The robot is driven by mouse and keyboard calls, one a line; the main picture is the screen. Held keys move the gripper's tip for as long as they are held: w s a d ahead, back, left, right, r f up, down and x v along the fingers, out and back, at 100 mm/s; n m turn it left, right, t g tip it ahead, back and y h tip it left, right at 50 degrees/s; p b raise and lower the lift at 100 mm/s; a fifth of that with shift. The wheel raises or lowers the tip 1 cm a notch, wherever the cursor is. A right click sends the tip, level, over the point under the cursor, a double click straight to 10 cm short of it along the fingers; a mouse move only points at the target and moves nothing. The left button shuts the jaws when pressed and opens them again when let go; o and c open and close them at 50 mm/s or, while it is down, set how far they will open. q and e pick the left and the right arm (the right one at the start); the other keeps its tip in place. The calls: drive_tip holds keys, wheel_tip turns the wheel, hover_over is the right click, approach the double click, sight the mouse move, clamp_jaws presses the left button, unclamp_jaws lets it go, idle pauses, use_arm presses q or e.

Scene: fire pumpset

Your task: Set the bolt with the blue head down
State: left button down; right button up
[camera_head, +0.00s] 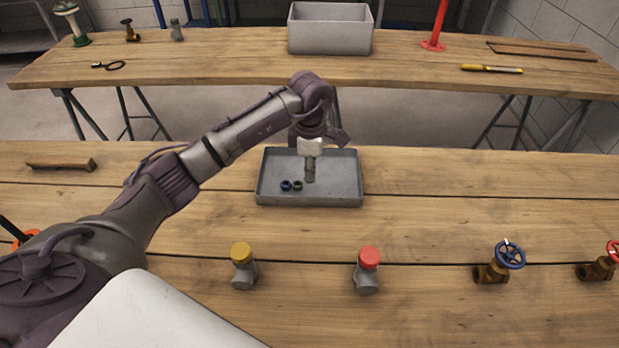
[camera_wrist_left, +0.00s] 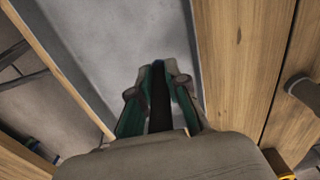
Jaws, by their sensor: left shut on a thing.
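My left gripper (camera_head: 310,177) is over the grey metal tray (camera_head: 340,199) in the head view, pointing down, its fingertips low over the tray floor. In the left wrist view, its two green-lined fingers (camera_wrist_left: 160,80) are closed around a dark shaft (camera_wrist_left: 160,105) with a bit of blue at the far end, which looks like the blue-headed bolt. Most of it is hidden by the fingers and wrist. I cannot tell whether it touches the tray. My right gripper is not in view.
Yellow-capped (camera_head: 242,265) and red-capped (camera_head: 367,270) fittings stand in front of the tray. A blue-wheeled valve (camera_head: 500,262) and a red-wheeled one (camera_head: 598,265) stand at right. A wooden piece (camera_head: 60,164) lies at left. The table right of the tray is clear.

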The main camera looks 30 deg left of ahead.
use_arm(q)
wheel_tip(320, 180, down, 4)
drive_tip(key=shift+a+f+p, duration=0.1)
drive_tip(key=shift+p, duration=0.35)
drive_tip(key=c, duration=1.6)
unclamp_jaws()
drive_tip(key=shift+f, duration=0.15)
drive_tip(key=o, duration=0.4)
drive_tip(key=shift+o, duration=0.2)
